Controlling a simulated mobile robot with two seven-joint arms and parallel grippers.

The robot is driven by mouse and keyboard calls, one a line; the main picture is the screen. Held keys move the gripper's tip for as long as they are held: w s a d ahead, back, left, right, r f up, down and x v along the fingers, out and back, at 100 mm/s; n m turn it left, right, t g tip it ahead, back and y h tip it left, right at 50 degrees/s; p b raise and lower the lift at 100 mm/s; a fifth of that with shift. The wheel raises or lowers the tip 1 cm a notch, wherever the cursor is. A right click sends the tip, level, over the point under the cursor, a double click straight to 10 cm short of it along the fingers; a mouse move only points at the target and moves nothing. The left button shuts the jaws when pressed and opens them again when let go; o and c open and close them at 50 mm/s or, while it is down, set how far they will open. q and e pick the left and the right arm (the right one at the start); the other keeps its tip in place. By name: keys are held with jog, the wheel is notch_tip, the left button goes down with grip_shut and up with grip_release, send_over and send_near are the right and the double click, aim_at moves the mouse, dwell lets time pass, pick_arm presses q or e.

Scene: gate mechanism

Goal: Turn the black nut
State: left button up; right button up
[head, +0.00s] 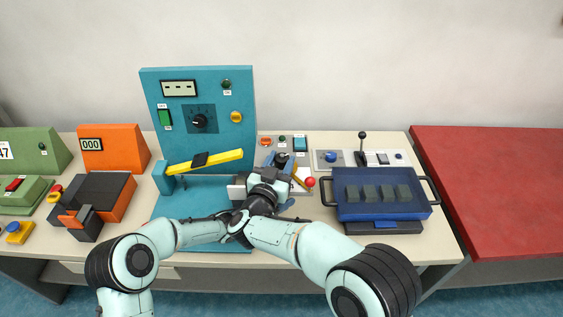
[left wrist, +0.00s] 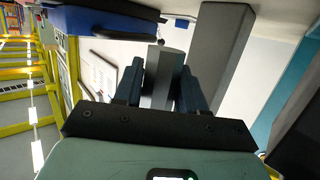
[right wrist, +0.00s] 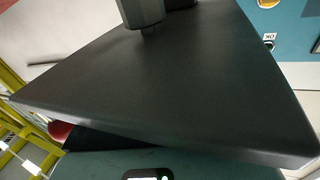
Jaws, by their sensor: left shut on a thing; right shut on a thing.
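Both my arms meet at the middle of the bench, in front of the teal panel's right edge. In the left wrist view my left gripper (left wrist: 158,85) has its two dark blue fingers on either side of a grey block (left wrist: 166,72) and is shut on it. In the head view my right gripper (head: 279,162) is shut on a small dark part. In the right wrist view a broad black surface (right wrist: 180,85) fills the picture and hides its fingers. A dark faceted piece (right wrist: 140,12) shows at the top. I cannot tell for sure which part is the black nut.
A teal panel (head: 225,140) with a dial and a yellow lever (head: 218,160) stands to the left. A lever with a red ball (head: 310,182) is close right of the grippers. A blue tray (head: 385,208) lies further right. The red table (head: 495,190) is bare.

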jog(key=shift+a+m+g+h, duration=0.15)
jog(key=shift+m+g+h, duration=0.45)
jog(key=shift+m+h, duration=0.5)
jog(key=o, duration=1)
jog(key=shift+n, duration=0.3)
jog(key=shift+o, duration=0.2)
jog(key=v, duration=1.2)
jog(key=shift+a+f, duration=0.1)
